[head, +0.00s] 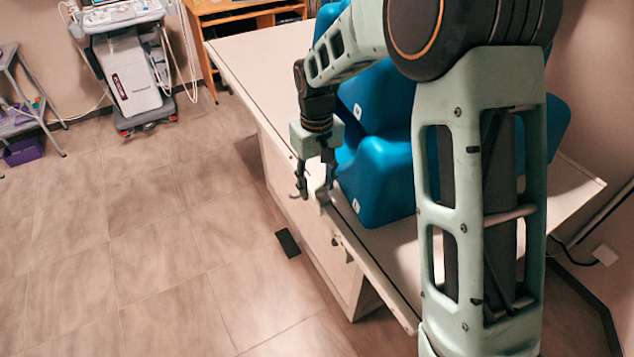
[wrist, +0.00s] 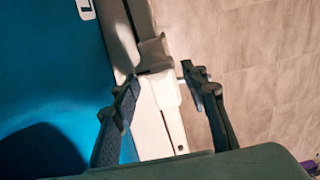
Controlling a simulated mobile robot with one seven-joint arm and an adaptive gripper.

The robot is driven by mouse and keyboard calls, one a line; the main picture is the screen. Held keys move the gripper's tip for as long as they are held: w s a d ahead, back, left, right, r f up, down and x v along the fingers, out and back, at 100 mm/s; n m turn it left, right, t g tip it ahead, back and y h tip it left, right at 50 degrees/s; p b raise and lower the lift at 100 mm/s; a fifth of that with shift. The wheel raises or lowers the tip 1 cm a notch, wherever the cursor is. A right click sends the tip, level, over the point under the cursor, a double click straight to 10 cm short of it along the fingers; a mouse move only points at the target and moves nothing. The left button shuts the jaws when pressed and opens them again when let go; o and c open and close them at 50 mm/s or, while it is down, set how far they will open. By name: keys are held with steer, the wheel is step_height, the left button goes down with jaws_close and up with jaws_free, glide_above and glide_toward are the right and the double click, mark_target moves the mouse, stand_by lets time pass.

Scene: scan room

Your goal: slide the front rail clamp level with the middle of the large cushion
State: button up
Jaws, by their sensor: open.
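A large blue cushion (head: 375,185) sits on the white table (head: 255,70), close to its long edge. It also fills the left of the wrist view (wrist: 50,70). More blue cushion (head: 385,95) rises behind it, partly hidden by my arm. My gripper (head: 312,196) is open at the table's long edge, beside the cushion. In the wrist view, a pale rail clamp (wrist: 157,58) sits on the edge rail, just ahead of and between my open fingers (wrist: 161,84). I cannot tell whether either finger touches it. In the head view, my gripper mostly hides the clamp.
A dark flat object (head: 288,243) lies on the floor beside the table. A wheeled medical machine (head: 130,70) stands at the back left, next to a wooden desk (head: 240,15). A metal rack (head: 25,100) is at far left. The floor left of the table is mostly clear.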

step_height(320, 180, up, 12)
stand_by(0.5)
